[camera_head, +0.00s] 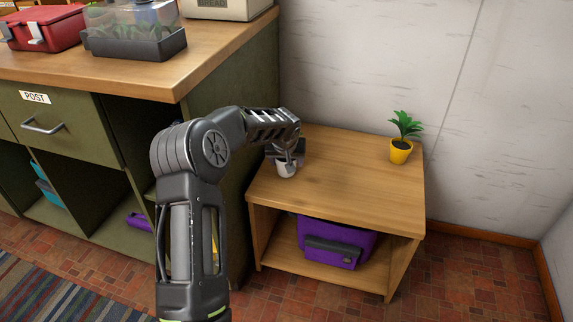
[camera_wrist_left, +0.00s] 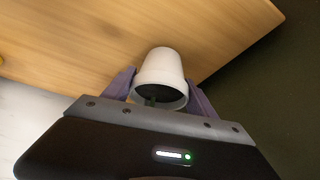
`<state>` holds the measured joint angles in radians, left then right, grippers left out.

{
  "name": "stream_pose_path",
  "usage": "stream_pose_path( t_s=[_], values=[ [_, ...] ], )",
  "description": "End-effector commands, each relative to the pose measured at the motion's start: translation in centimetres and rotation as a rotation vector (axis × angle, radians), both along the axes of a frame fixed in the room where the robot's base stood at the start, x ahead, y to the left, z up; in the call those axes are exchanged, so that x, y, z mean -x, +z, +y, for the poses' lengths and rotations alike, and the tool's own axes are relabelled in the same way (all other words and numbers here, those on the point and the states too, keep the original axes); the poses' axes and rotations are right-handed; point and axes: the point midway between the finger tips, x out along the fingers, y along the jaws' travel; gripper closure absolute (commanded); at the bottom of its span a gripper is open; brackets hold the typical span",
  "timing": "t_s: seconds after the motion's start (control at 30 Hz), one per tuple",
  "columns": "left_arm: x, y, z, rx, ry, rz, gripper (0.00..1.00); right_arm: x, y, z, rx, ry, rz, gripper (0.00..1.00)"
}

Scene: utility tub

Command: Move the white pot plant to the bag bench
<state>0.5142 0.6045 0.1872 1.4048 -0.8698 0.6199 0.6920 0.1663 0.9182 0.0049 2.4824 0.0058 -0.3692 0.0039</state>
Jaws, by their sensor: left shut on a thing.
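The white pot plant (camera_head: 286,170) is at the left end of the low wooden bench (camera_head: 340,185), which has a purple bag (camera_head: 337,241) on its lower shelf. My left gripper (camera_head: 287,155) is shut on the pot from above, and the gripper hides most of the plant. In the left wrist view the white pot (camera_wrist_left: 161,70) sits between the two fingers (camera_wrist_left: 160,95), with its dark opening facing the gripper and the wooden top behind it. I cannot tell whether the pot's base touches the bench top. My right gripper is not in view.
A yellow pot plant (camera_head: 401,150) stands at the bench's back right. The middle of the bench top is clear. A green cabinet (camera_head: 75,130) stands close on the left, with a red toolbox (camera_head: 45,28) and a clear-lidded planter (camera_head: 133,40) on top. A wall is behind.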

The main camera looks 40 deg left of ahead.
Motion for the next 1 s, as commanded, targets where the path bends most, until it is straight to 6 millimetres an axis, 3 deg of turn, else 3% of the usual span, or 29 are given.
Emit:
stream_pose_path(
  t_s=[0.43, 0.47, 0.73, 1.0],
  values=[
    [-0.08, -0.78, 0.02, -0.001, 0.0, -0.004, 0.88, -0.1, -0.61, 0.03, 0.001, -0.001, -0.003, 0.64],
    [-0.03, -0.84, 0.02, -0.001, 0.0, -0.002, 0.33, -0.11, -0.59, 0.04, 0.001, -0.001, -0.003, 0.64],
    [-0.03, -0.73, 0.02, -0.001, 0.0, -0.002, 0.12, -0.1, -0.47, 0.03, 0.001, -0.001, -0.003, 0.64],
    [-0.03, -0.59, 0.02, -0.001, 0.001, -0.002, 0.12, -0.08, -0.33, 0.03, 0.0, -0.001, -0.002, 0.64]
  ],
)
